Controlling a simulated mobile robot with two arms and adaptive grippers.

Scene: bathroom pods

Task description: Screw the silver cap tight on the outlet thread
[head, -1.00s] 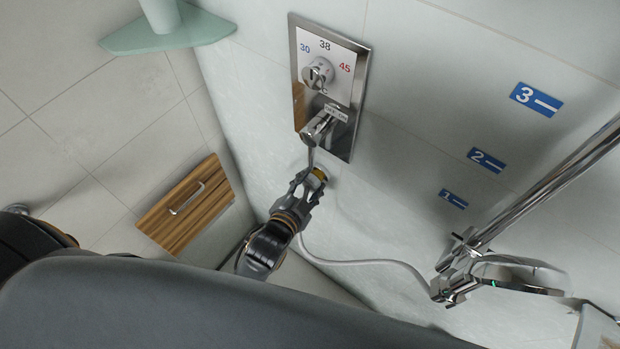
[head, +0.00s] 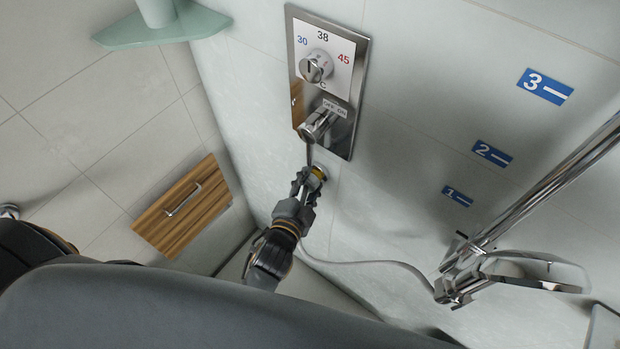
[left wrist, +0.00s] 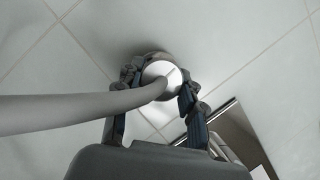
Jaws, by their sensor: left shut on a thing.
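My left gripper (head: 309,180) is at the wall below the shower control panel, and it also shows in the left wrist view (left wrist: 160,82). Its fingers are shut around the sides of the round silver cap (left wrist: 158,71). The grey hose (left wrist: 70,112) runs from the cap to the left in the wrist view. In the head view a small yellowish ring (head: 320,172) shows at the fingertips by the wall. The outlet thread is hidden behind the cap and fingers, so I cannot tell how far the cap is on it. My right gripper is not in view.
The steel control panel (head: 349,142) with its OFF-ON lever (head: 318,122) is just above the gripper. A chrome rail (head: 555,180) with a shower holder stands at right. A wooden drawer front (head: 182,207) is at left. The wall between gripper and rail is mostly clear.

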